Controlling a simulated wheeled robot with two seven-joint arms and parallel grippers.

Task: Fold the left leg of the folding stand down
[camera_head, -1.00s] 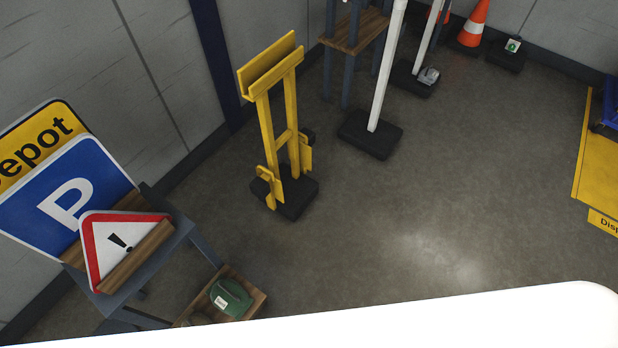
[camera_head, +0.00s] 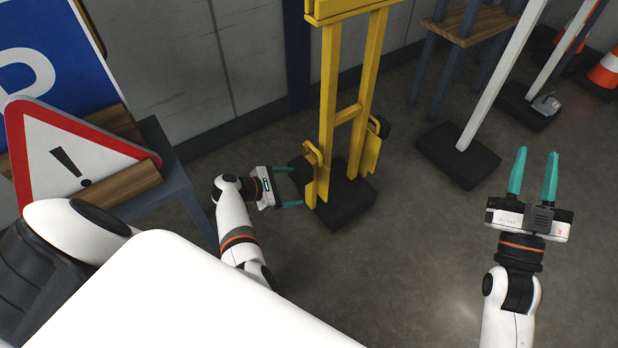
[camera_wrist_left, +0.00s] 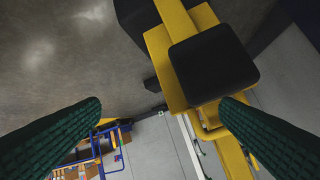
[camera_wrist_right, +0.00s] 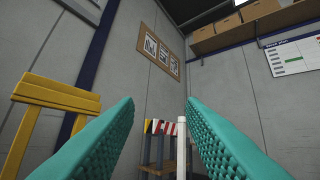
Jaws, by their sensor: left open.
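The yellow folding stand (camera_head: 328,100) stands upright on a black base (camera_head: 345,205). Its left leg (camera_head: 312,172) is folded up beside the left post, with a black pad on its outer side. The right leg (camera_head: 372,153) is also up. My left gripper (camera_head: 298,186) is open and low at the left leg, its fingers pointing toward it. In the left wrist view the black pad (camera_wrist_left: 213,68) lies ahead, near one fingertip; I cannot tell if they touch. My right gripper (camera_head: 536,155) is open and empty, well to the right of the stand.
A triangular warning sign (camera_head: 80,155) and a blue parking sign (camera_head: 40,65) rest on a rack at the left. A white post on a black base (camera_head: 458,155) stands right of the stand. Cones (camera_head: 606,68) are at the far right. The floor in front is clear.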

